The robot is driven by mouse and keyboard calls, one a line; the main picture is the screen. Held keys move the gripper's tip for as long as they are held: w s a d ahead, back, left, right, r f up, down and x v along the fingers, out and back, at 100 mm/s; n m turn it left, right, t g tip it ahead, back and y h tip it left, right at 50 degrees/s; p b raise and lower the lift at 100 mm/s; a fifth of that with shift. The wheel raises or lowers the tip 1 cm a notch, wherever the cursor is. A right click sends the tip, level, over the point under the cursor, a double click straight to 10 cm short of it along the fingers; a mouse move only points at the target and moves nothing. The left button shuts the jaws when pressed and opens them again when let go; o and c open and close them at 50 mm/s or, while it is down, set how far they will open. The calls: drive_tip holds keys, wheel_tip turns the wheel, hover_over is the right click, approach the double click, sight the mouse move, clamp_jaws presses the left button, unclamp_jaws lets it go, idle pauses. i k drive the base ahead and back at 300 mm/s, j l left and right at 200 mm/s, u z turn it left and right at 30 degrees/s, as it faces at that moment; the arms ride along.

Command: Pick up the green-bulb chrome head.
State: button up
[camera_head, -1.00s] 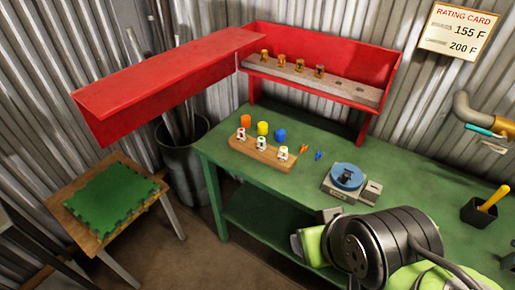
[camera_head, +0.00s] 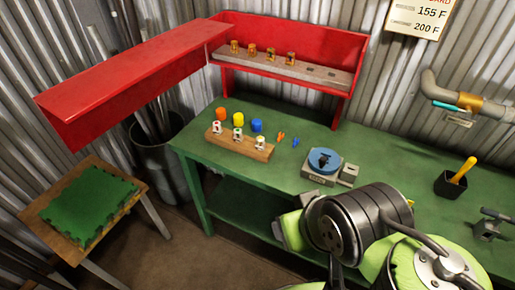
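Three chrome heads stand upright in a row on a wooden block (camera_head: 245,147) on the green workbench. The one at the right end (camera_head: 260,143) seems to have the green bulb, but its colour is too small to be certain. The middle head (camera_head: 238,134) looks yellowish and the left head (camera_head: 217,128) reddish. My lime-green and black arm fills the lower right, to the right of and nearer than the block. My gripper's fingers cannot be made out; the arm's own bulk hides what lies behind it.
Orange, yellow and blue caps (camera_head: 256,125) stand behind the block. A scale-like device with a blue disc (camera_head: 324,161) sits to its right. A red shelf (camera_head: 335,52) with several brass heads stands behind, and a red hood (camera_head: 130,80) overhangs the left. A black cup (camera_head: 450,185) stands farther right.

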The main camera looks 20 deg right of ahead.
sight(239, 138)
drive_tip(key=i+j+u, duration=0.1)
drive_tip(key=i+j, duration=0.25)
drive_tip(key=i, duration=0.15)
drive_tip(key=i+j+u, duration=0.15)
drive_tip(key=i+j, duration=0.2)
drive_tip(key=i, duration=0.2)
